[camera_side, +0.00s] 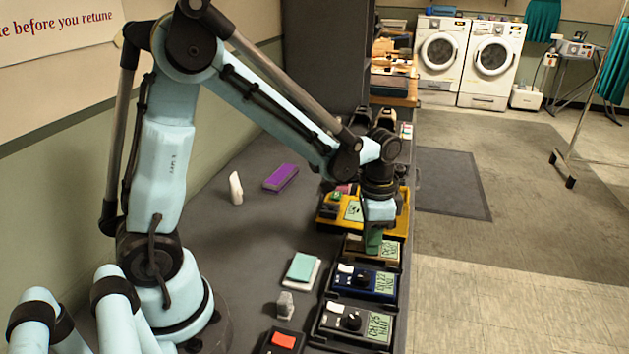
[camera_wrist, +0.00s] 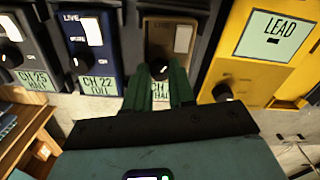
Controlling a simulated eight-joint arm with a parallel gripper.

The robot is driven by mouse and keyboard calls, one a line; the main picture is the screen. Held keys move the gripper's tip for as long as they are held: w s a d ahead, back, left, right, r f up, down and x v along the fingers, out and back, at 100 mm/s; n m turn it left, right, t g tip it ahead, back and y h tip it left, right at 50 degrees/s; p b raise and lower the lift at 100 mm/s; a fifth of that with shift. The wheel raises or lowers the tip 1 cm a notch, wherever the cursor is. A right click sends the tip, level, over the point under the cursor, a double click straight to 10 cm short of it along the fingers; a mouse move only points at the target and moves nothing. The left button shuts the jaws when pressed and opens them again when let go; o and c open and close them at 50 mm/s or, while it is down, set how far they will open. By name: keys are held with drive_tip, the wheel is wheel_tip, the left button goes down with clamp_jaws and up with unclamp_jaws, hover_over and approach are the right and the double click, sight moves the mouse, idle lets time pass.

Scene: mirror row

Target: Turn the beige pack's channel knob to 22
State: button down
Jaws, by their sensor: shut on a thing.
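The beige pack (camera_side: 353,247) lies in the row between the blue pack and the yellow pack. My gripper (camera_side: 374,240) is over this pack, pointing down. In the wrist view its green fingers (camera_wrist: 160,78) are shut on the dark channel knob (camera_wrist: 158,62), one on each side. The pack's green screen (camera_wrist: 160,92) is mostly hidden behind the fingers.
The blue pack (camera_wrist: 84,40) beside it reads CH 22. A dark pack (camera_wrist: 27,50) beyond reads CH 25. The larger yellow pack (camera_wrist: 232,55) reads LEAD and stands close on the other side.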

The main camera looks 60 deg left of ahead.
drive_tip(key=c, duration=0.9)
unclamp_jaws()
drive_tip(key=shift+c, duration=0.2)
drive_tip(key=shift+r, duration=0.1)
wheel_tip(320, 180, up, 12)
